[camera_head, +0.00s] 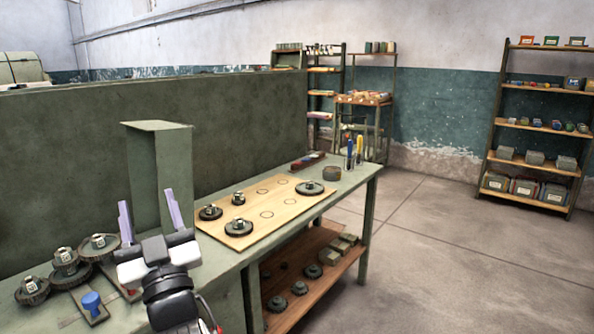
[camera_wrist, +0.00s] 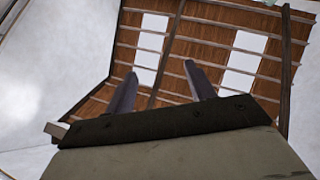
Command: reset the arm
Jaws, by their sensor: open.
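My gripper (camera_head: 149,217) is raised above the left part of the green workbench, its two purple-grey fingers pointing up and standing apart. Nothing is between them. In the wrist view the open fingers (camera_wrist: 162,92) point toward a wooden roof with white skylights. My white and black wrist shows below the fingers in the head view. No object touches the gripper.
A wooden board (camera_head: 272,204) with dark gears and marked circles lies on the bench (camera_head: 352,187). Several gears (camera_head: 65,258) and a blue-knobbed piece (camera_head: 92,303) sit lower left. A green post (camera_head: 159,175) stands behind the gripper. Floor (camera_head: 450,260) at right is clear.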

